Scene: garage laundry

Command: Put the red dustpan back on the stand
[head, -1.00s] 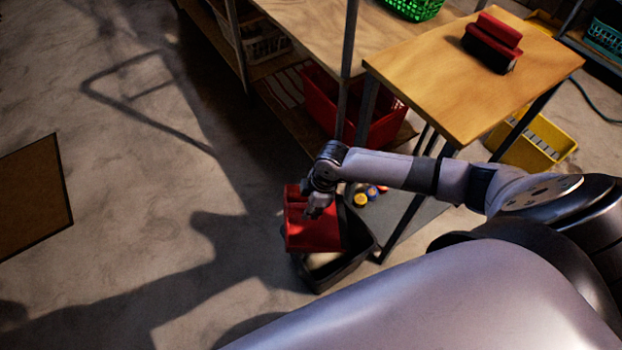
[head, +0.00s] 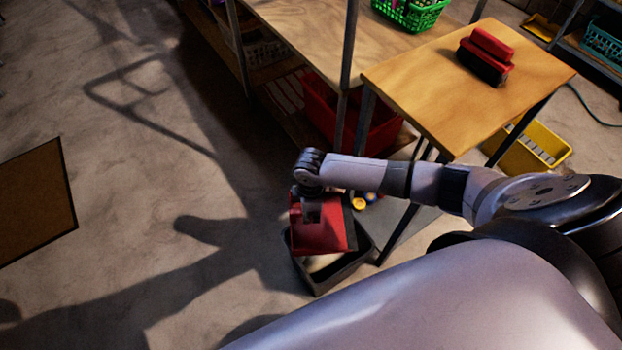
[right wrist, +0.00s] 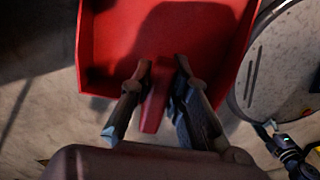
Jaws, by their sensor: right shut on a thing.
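The red dustpan (head: 325,237) is held by my right gripper (head: 311,212), low beside the wooden-topped stand (head: 415,85). In the head view it overlaps a black open bin on the floor; its exact height above the bin is hard to tell. In the right wrist view the dustpan's red pan (right wrist: 108,45) fills the top, and the two fingers (right wrist: 162,70) are closed around its handle. A red block-like thing with a dark underside, possibly a brush (head: 486,55), lies on the stand's top.
The black bin (head: 362,263) is close to the stand's legs. A workbench (head: 300,30) with a green basket (head: 408,12) and a red crate (head: 318,105) stands behind. A yellow crate (head: 530,152) is right of the stand. The stand's front top is bare; floor at left is open.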

